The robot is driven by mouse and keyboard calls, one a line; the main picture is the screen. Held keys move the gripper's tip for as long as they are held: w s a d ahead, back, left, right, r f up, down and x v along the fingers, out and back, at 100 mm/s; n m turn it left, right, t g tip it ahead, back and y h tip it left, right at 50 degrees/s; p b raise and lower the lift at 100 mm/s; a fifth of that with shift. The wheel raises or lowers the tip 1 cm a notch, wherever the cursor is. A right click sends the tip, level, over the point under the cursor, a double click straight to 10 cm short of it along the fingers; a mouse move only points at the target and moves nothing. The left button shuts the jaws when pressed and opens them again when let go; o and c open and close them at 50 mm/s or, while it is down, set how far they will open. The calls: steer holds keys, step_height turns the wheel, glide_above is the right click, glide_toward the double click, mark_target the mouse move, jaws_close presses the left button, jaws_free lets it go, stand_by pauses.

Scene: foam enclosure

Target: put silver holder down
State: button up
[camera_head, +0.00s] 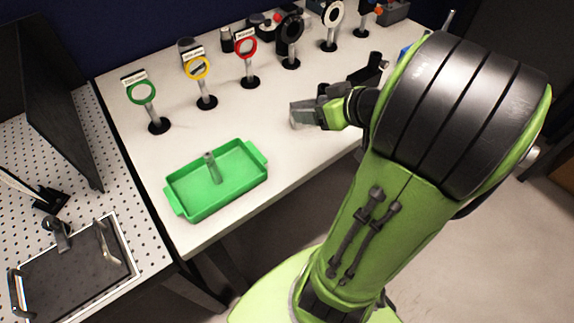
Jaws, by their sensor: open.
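A small silver-grey upright cylinder (212,167), which looks like the silver holder, stands inside the green tray (187,213) near its middle. The tray lies at the front of the white table. My gripper (306,113) is to the right of the tray and above the table, apart from the cylinder. It is open. A pale grey block-like shape shows at its end, and I cannot tell if it is part of the gripper or a separate thing. My arm hides the table's right part.
Ring stands line the table's back, among them green (141,92), yellow (197,68), red (245,47) and black (290,28) rings. A perforated bench (75,130) with a framed dark plate (75,275) is at left. The table between tray and stands is clear.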

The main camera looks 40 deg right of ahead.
steer(key=s+a+n+g, duration=0.1)
steer(key=a+g, duration=0.2)
steer(key=a, duration=0.9)
steer(key=s+a+g, duration=0.1)
steer(key=s+a, duration=0.2)
steer(key=s, duration=0.2)
steer(key=s+a+r+m+g+h, duration=0.1)
steer(key=s+a, duration=0.2)
steer(key=s, duration=0.3)
steer(key=shift+a+r+m+h, duration=0.15)
steer(key=shift+r+m+h, duration=0.05)
steer(key=shift+m+h, duration=0.1)
steer(key=shift+r, duration=0.1)
